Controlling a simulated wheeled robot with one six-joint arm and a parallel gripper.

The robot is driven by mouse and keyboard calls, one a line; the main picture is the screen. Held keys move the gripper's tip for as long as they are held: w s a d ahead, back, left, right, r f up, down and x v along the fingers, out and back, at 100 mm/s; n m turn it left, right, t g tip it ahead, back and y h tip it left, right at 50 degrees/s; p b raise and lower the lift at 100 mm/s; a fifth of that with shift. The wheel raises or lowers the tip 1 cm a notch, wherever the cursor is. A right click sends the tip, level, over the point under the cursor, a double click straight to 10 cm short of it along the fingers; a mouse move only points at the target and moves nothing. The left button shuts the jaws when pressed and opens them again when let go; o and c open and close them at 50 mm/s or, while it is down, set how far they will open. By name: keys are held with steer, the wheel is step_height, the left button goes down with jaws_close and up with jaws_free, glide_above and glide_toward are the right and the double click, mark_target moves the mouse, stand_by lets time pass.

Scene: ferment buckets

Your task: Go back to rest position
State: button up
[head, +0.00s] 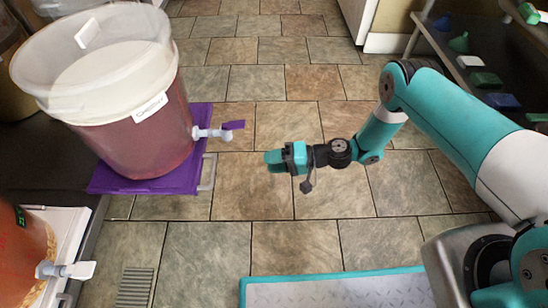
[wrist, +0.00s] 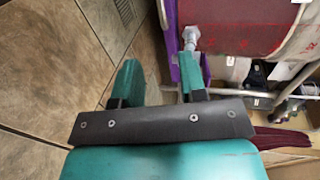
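My gripper (head: 270,161) hangs over the tiled floor, to the right of the large bucket's spigot and apart from it. In the wrist view my gripper (wrist: 160,62) has its two green fingers spread, with nothing between them. The large bucket (head: 135,125) is translucent, with dark red liquid and a white rim, and stands on a purple tray (head: 150,187). The wrist view also shows the red bucket (wrist: 230,25) and the purple tray edge (wrist: 188,75).
A second bucket (head: 22,250) with orange-red contents and a white spigot (head: 65,270) stands at the lower left. A shelf (head: 470,75) with small coloured items is at the upper right. A floor vent (head: 135,287) lies lower left. The tiled floor (head: 300,215) in the middle is clear.

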steer(key=shift+d, duration=0.1)
stand_by(0.4)
step_height(320, 180, up, 31)
steer(key=s+d+n+g+h+p, duration=0.2)
steer(key=n+h+p, duration=0.2)
steer(key=n+h, duration=0.2)
steer(key=s+d+r+n+t+h+p, duration=0.1)
steer(key=s+d+r+h+p, duration=0.15)
steer(key=s+d+r, duration=0.5)
steer(key=s+d+r+t+h+p, duration=0.1)
steer(key=s+d+r+h, duration=0.25)
steer(key=s+r, duration=0.6)
step_height(320, 180, up, 36)
steer(key=s+p, duration=0.1)
steer(key=p, duration=3.6)
steer(key=shift+y+p, duration=0.3)
steer(key=shift+p, duration=0.05)
